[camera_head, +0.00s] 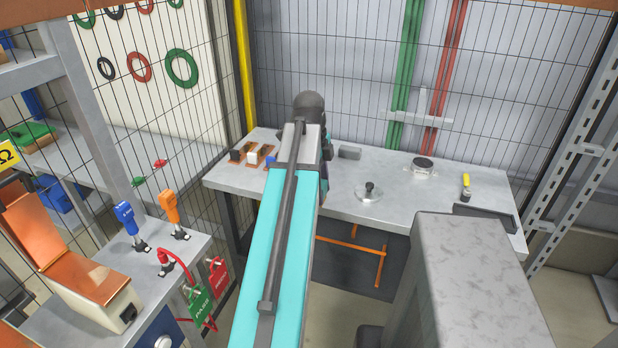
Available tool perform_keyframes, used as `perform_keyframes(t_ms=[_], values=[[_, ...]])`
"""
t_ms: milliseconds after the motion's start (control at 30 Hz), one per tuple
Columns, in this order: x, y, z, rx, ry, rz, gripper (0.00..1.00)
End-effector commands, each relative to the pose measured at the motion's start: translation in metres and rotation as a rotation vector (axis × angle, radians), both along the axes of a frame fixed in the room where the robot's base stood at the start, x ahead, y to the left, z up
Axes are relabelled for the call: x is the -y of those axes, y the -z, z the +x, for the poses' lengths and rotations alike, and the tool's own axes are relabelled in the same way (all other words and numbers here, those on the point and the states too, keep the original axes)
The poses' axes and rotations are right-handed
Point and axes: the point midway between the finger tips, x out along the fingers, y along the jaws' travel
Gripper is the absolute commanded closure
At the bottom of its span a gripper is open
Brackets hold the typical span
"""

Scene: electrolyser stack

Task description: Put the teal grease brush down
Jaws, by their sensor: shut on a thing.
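My teal and grey arm reaches from the bottom centre of the head view to above the grey workbench (425,205). Its dark wrist end is over the left half of the bench. My gripper's jaws are hidden behind the arm. I cannot make out the teal grease brush. A little teal shows beside the wrist, but I cannot tell it from the arm's own colour.
On the bench are a round metal lid with a black knob (369,192), a round pot (422,168), a yellow-handled tool (466,186), a dark tray (485,216), a grey block (349,153) and small blocks (252,156). Mesh fencing stands behind. Bare bench lies right of the wrist.

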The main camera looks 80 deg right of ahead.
Motion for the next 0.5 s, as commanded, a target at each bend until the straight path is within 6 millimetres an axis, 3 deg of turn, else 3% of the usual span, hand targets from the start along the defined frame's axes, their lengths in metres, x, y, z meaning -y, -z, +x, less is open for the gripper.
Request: perform_keyframes(t_ms=[500], values=[[0.062,0.004,0.025,0.0,0.0,0.001,0.86]])
